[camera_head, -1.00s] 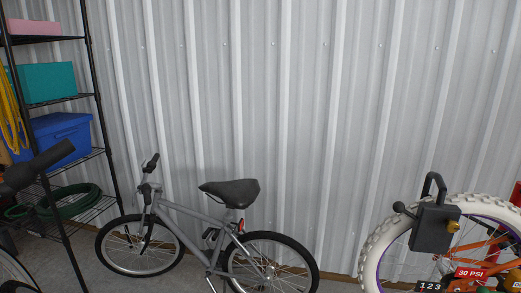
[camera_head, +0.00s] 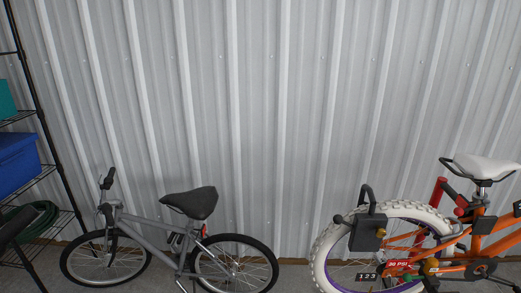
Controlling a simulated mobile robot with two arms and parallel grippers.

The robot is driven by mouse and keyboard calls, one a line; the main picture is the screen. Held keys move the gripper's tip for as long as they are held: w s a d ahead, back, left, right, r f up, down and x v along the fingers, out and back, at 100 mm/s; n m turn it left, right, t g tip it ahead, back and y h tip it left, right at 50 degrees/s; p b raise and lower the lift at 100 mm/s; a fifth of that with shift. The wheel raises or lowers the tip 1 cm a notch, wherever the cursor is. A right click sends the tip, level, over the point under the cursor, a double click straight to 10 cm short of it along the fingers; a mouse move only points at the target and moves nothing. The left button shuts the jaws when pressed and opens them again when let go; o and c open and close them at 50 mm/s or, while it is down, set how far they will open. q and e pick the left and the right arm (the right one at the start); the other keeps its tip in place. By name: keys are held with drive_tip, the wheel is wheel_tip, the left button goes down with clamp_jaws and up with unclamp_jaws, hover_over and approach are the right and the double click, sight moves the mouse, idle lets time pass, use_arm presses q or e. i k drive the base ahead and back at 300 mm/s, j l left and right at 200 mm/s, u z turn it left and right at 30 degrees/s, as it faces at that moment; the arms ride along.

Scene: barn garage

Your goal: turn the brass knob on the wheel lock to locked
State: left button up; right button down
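The wheel lock (camera_head: 366,233) is a dark grey box with a black shackle on top. It hangs at the white-tyred wheel (camera_head: 322,262) of the orange bike, in the lower right of the head view. The small brass knob (camera_head: 380,232) sticks out on the right part of the box's face. It is too small to tell which way it points. Neither of my grippers is in view.
The orange bike (camera_head: 478,243) with a white saddle stands at the right. A grey bike (camera_head: 150,222) stands at left centre. A black wire shelf (camera_head: 45,125) with blue and teal boxes is at the left edge. A corrugated metal wall (camera_head: 285,100) closes the back. Some floor shows between the bikes.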

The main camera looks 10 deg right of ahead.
sight(380, 233)
drive_tip(key=z, duration=1.25)
